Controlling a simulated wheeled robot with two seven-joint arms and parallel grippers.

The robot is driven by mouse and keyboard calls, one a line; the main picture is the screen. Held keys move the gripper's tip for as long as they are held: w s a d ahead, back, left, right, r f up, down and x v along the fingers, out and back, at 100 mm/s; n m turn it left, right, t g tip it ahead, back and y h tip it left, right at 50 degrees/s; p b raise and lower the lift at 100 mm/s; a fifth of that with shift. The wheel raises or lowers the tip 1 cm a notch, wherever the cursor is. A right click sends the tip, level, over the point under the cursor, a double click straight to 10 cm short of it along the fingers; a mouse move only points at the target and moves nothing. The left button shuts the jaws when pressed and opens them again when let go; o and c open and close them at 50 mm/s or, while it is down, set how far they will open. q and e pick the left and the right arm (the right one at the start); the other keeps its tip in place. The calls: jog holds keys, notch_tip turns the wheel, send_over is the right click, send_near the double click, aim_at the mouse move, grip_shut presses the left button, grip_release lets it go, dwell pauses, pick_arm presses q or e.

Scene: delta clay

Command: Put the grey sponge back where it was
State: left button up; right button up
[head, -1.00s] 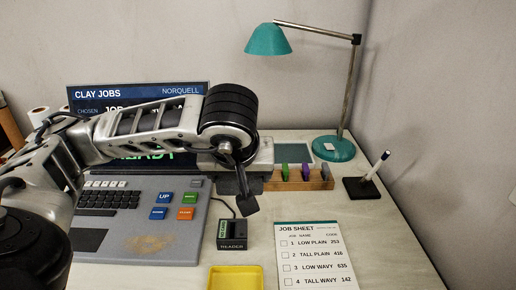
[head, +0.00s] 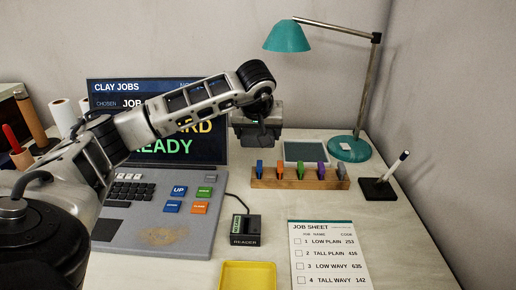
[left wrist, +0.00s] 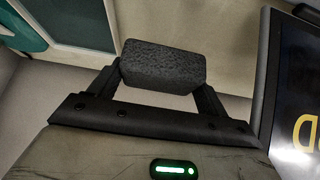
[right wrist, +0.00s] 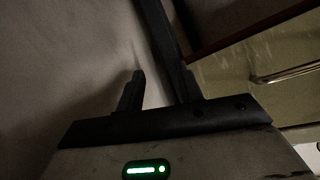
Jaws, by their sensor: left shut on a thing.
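My left gripper (left wrist: 160,80) is shut on the grey sponge (left wrist: 163,67), a dark, rough-textured block held between its two fingers in the left wrist view. In the head view my left gripper (head: 262,138) is raised behind the wooden rack, near the right edge of the screen; the sponge cannot be made out clearly there. A grey-green pad in a pale frame (head: 306,152) lies behind the rack, to the right of the gripper. My right gripper (right wrist: 160,92) is open and empty in the right wrist view, and is outside the head view.
The wooden rack (head: 300,183) holds several coloured tags. The teal lamp (head: 350,149) and a pen stand (head: 379,188) are at the right. The reader (head: 245,228), yellow tray (head: 248,263) and job sheet (head: 328,255) lie in front. The screen (head: 195,150) stands left of the gripper.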

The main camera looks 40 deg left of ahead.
aim_at(258, 145)
pick_arm(q)
jog(key=shift+f, duration=0.6)
notch_tip(258, 145, down, 3)
jog(key=shift+r+b, duration=0.2)
jog(key=shift+b, duration=0.25)
jog(key=shift+w+a+f, duration=0.1)
jog(key=shift+f, duration=0.25)
jog(key=shift+r, duration=0.1)
jog(key=o, duration=0.6)
jog(key=shift+f, duration=0.2)
pick_arm(e)
jog(key=shift+w+a+f+g, duration=0.1)
jog(key=shift+a+f+g, duration=0.05)
jog(key=shift+f, duration=0.45)
jog(key=shift+w+a+f+g, duration=0.1)
jog(key=shift+a+f+g, duration=0.05)
jog(key=shift+f, duration=0.45)
